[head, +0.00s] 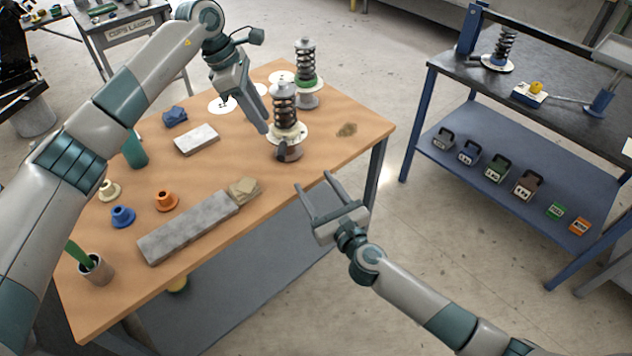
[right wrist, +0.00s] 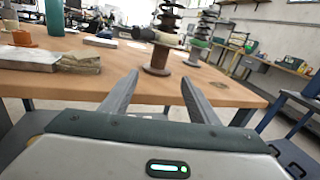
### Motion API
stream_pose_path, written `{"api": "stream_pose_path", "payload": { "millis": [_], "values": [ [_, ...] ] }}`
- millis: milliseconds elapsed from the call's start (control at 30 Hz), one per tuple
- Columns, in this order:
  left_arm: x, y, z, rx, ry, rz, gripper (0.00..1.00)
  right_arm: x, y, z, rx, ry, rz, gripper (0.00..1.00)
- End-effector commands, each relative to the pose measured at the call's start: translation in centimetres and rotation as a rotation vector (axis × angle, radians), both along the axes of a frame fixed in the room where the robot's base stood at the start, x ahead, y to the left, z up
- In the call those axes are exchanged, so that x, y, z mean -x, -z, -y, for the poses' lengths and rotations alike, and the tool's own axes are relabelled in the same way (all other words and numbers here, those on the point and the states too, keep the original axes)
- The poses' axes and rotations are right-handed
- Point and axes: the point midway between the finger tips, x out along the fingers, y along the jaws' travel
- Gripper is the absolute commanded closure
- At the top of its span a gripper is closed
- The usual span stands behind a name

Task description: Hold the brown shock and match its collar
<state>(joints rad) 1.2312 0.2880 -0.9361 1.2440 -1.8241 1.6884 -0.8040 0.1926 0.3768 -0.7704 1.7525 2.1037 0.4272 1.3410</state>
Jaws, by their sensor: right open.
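A shock (head: 284,105) with a dark coil spring, a pale collar and a brownish base stands upright near the table's right end. Its brown spool-like base (right wrist: 157,58) shows in the right wrist view, its top cut off. A second shock (head: 305,65) with a green collar stands behind it. Loose collars lie at the table's left: cream (head: 108,190), blue (head: 122,216) and orange (head: 166,201). My left gripper (head: 262,124) points down close beside the front shock's left side; its finger gap and any contact are unclear. My right gripper (head: 318,188) is open and empty, off the table's front edge.
A blue bench (head: 500,190) with several weights stands right, across a floor gap.

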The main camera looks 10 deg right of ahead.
Motion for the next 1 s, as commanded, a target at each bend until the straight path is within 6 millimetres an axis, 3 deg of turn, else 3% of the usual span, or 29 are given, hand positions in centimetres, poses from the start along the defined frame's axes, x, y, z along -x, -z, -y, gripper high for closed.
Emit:
{"api": "stream_pose_path", "payload": {
  "millis": [200, 667, 1000],
  "values": [
    [0.0, 0.0, 0.0, 0.0, 0.0, 0.0, 0.69, -0.4, -1.1, -0.1, -0.089, -0.008, -0.029, 0.45],
    [0.0, 0.0, 0.0, 0.0, 0.0, 0.0, 0.69, -0.8, -1.2, -0.3, -0.088, -0.008, -0.027, 0.45],
    [0.0, 0.0, 0.0, 0.0, 0.0, 0.0, 0.69, -4.0, -1.2, -1.5, -0.087, -0.008, -0.026, 0.45]
  ]
}}
